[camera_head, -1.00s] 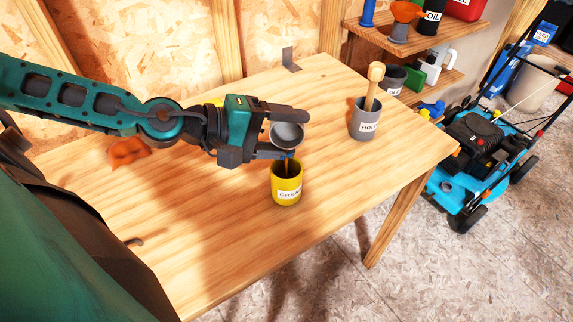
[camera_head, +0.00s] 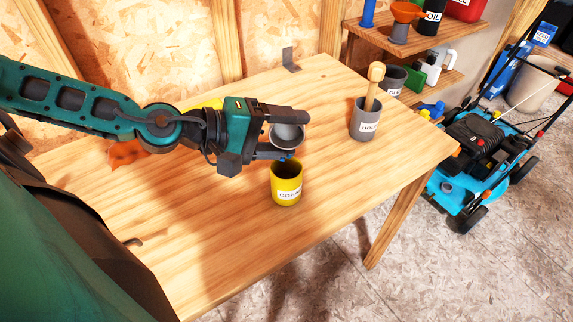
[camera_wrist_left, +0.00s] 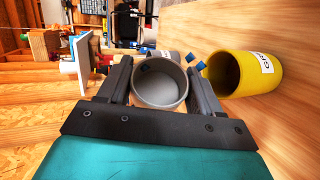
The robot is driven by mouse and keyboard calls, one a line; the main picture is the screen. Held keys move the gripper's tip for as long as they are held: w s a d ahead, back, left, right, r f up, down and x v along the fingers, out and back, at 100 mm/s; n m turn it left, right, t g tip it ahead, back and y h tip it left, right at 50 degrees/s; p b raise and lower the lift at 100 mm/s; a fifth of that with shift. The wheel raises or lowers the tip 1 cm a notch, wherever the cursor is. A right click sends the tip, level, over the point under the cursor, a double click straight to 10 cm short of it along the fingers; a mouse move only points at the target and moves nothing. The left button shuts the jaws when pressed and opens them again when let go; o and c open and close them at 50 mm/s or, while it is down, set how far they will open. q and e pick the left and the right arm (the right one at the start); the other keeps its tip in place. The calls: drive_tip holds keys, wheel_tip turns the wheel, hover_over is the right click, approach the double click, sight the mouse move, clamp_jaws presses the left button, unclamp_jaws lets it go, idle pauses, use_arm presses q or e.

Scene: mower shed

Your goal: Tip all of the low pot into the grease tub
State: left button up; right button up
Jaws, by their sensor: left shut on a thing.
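My left gripper (camera_head: 287,135) is shut on the low grey pot (camera_head: 287,136) and holds it tilted above the yellow grease tub (camera_head: 286,190). The tub stands upright on the bench, its label partly readable. In the left wrist view the pot (camera_wrist_left: 160,92) sits between the two fingers, its mouth facing the camera, with a small dark spot inside near the upper left. Small blue bits (camera_wrist_left: 196,62) show between the pot and the tub (camera_wrist_left: 243,73); I cannot tell whether they are loose pieces. The tub's inside is mostly dark. My right gripper is not in view.
A grey labelled holder (camera_head: 365,124) with a wooden-handled tool stands at the back right of the wooden bench (camera_head: 340,215). An orange cloth (camera_head: 127,153) lies behind my left arm. A metal bracket (camera_head: 290,59) stands at the back edge. The bench front is clear.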

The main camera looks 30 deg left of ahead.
use_arm(q)
drive_tip(key=shift+s+m+t, duration=0.15)
drive_tip(key=shift+m+t, duration=0.25)
idle(1.0)
